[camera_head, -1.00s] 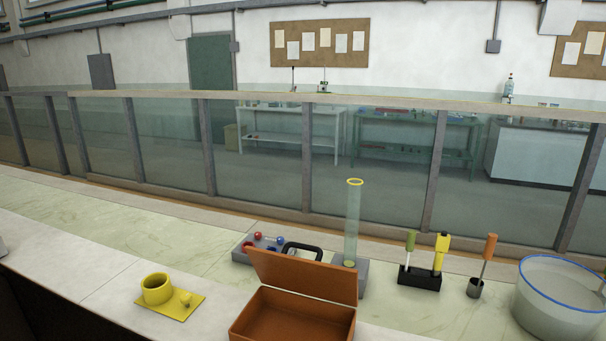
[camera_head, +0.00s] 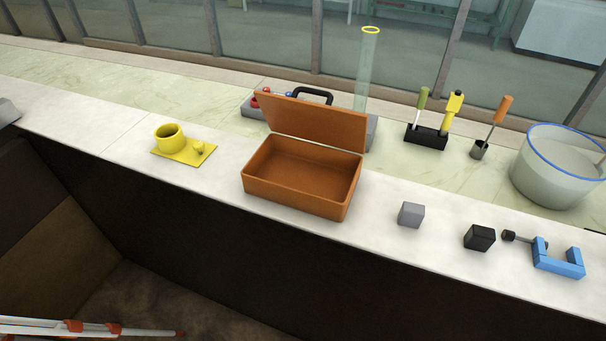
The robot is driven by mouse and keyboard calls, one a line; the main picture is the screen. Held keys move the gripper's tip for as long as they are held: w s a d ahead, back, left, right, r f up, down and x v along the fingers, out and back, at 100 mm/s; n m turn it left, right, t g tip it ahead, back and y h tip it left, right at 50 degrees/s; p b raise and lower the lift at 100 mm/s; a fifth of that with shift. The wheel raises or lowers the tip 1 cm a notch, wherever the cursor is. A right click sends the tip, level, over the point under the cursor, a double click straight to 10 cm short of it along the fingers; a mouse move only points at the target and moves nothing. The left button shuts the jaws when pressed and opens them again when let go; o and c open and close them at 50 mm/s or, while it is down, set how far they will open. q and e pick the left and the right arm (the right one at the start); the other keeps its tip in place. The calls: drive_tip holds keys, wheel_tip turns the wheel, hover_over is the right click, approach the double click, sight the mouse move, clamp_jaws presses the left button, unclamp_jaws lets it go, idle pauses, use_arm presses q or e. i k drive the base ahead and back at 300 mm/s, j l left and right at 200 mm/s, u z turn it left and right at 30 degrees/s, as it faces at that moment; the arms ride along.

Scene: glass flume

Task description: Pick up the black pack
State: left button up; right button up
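A small black block (camera_head: 479,237), the only loose thing here that fits the black pack, sits on the pale front ledge at the right. It stands between a grey block on its left and a blue clamp on its right. Nothing holds it and its top and front are in plain sight. Neither of my grippers is in view.
The grey block (camera_head: 411,214) and blue clamp (camera_head: 558,262), with a dark knob, flank the black block closely. An open, empty orange case (camera_head: 300,205) stands further left. Behind are a black tool holder (camera_head: 425,137) and a large blue-rimmed tub (camera_head: 535,180). The ledge drops off in front.

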sight(478, 237)
drive_tip(key=k+l+z, duration=0.1)
drive_tip(key=z, duration=1.05)
